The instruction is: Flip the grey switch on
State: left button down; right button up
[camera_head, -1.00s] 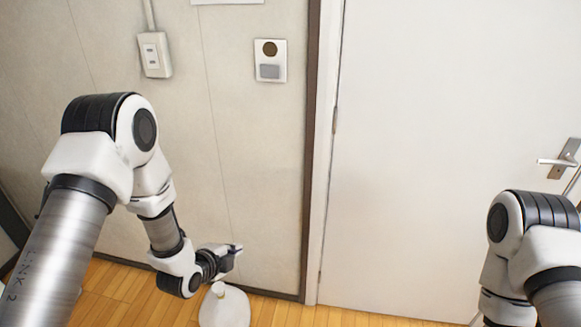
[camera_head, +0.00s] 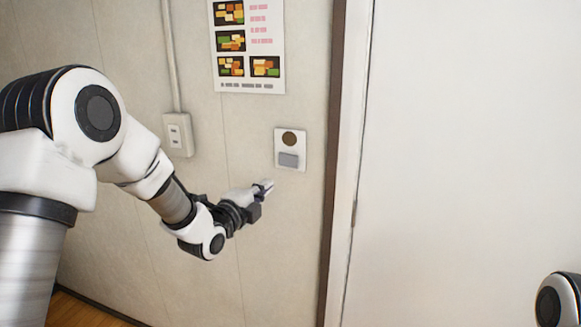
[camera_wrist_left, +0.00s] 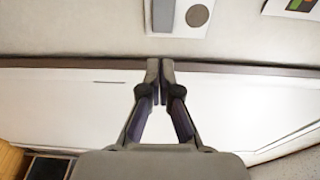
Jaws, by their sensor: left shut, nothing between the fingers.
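The grey switch (camera_head: 288,160) is a small grey rectangle low on a white wall plate (camera_head: 280,143), under a round brown disc (camera_head: 289,138). In the left wrist view the grey switch (camera_wrist_left: 163,15) shows at the top edge, partly cut off, beside the brown disc (camera_wrist_left: 197,15). My left gripper (camera_head: 266,187) is shut and empty, below and slightly left of the switch in the head view, apart from it in the picture. Its closed fingertips (camera_wrist_left: 160,65) show in the left wrist view. Whether the switch is on or off cannot be told. My right gripper is out of view.
A white wall box (camera_head: 178,134) with a conduit is left of the plate. A poster (camera_head: 248,88) with food pictures hangs above. A brown door frame (camera_head: 334,190) and a white door (camera_head: 460,150) stand to the right.

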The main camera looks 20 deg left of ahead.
aim_at(294, 164)
pick_arm(q)
jog(key=w+p, duration=0.1)
jog(key=w, duration=0.2)
jog(key=w+d+p, duration=0.1)
jog(key=w+p, duration=0.1)
jog(key=w, duration=0.2)
jog(key=w+d+p, duration=0.1)
jog(key=w+p, duration=0.1)
jog(key=w, duration=0.2)
jog(key=shift+w+d+r, duration=0.1)
jog(key=shift+w+r, duration=0.05)
jog(key=shift+r, duration=0.05)
jog(key=shift+w+p, duration=0.3)
jog(key=shift+w, duration=0.2)
jog(key=shift+f, duration=0.15)
jog(key=shift+w+d, duration=0.1)
